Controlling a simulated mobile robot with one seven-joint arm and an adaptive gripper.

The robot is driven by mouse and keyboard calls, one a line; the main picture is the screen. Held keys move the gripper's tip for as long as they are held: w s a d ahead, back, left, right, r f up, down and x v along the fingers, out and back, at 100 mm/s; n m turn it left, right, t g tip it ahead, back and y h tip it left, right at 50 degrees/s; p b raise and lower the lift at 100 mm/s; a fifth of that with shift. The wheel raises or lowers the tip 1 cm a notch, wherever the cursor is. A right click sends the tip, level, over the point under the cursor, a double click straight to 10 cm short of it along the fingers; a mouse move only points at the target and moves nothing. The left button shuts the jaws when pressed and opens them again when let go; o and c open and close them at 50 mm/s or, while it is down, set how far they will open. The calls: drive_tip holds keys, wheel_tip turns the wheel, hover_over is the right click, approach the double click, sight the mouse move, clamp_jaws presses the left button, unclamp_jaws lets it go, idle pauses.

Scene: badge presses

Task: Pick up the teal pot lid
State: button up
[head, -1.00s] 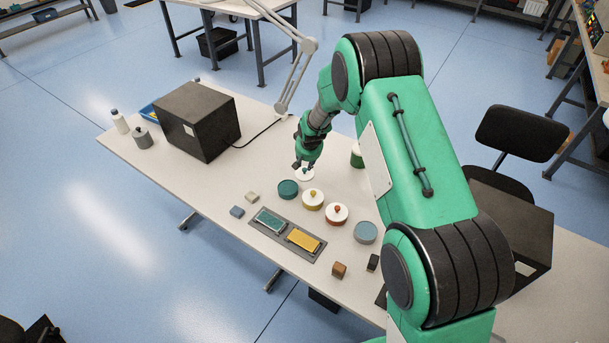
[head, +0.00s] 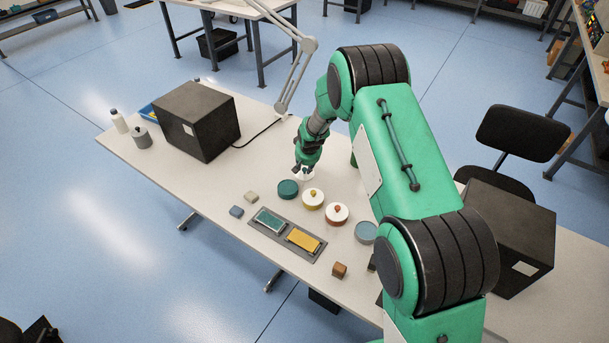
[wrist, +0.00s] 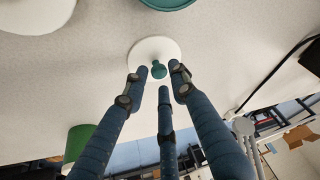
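The teal pot lid is a white disc with a teal knob (wrist: 158,70), lying flat on the table. In the head view its white rim (head: 305,177) shows below my gripper (head: 305,167), which hides most of it. In the wrist view my gripper (wrist: 158,78) has its three fingers spread. Two tips are at the left and right of the knob and the third is at the near side. I see gaps between the fingers and the knob; the exact height above the disc is hard to tell.
A teal round pot (head: 288,189) stands close in front of the lid. White lids with yellow (head: 312,200) and orange (head: 337,215) knobs sit to its right. A green cylinder (wrist: 78,140) is near my left finger. A black box (head: 197,120) stands at the left.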

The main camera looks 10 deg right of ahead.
drive_tip(key=shift+x, duration=0.85)
clamp_jaws()
